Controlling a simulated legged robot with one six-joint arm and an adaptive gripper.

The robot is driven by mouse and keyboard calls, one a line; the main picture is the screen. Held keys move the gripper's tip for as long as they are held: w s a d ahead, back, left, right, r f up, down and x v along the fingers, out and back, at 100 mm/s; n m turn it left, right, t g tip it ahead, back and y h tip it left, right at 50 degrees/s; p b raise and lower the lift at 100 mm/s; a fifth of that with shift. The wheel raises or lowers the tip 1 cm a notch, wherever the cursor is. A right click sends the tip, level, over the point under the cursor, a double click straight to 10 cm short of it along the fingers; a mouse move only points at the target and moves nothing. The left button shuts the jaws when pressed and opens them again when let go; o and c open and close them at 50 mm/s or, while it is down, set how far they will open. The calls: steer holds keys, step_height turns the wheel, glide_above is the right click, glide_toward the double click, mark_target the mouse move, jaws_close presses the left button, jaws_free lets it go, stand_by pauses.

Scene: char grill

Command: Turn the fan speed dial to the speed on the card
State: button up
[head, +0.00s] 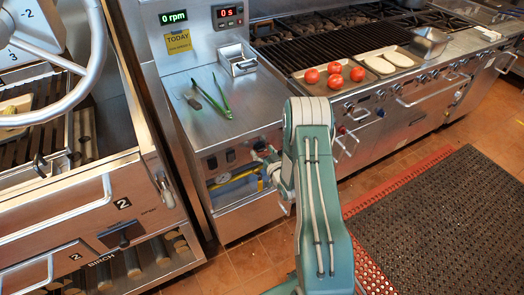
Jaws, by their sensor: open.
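The yellow card (178,42) is on the upright panel at the back left. It reads "TODAY" above a smaller line that is too small to read. The green display (173,17) above it reads "0 rpm". My gripper (264,156) is at the front face of the steel cabinet (255,105), right of two black switches (221,159). It is small and partly hidden by my arm, but is open. I cannot make out the fan speed dial clearly; the gripper and arm cover part of that front face.
A red display (229,16) reads "0 s". Tongs (222,98) and a small steel bin (237,60) are on the cabinet top. A grill with tomatoes (334,67) stands right. A handwheel (85,75) and drawers are left. A dark mat (440,220) covers the floor.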

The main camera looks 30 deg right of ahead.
steer(key=c, duration=1.2)
steer(key=shift+o, duration=0.2)
steer(key=shift+n, duration=0.3)
steer(key=n, duration=0.4)
steer(key=shift+n, duration=0.3)
steer(key=shift+r+n, duration=0.1)
steer(key=shift+n, duration=2.2)
steer(key=o, duration=1.2)
steer(key=shift+w, duration=0.1)
steer(key=shift+c, duration=0.2)
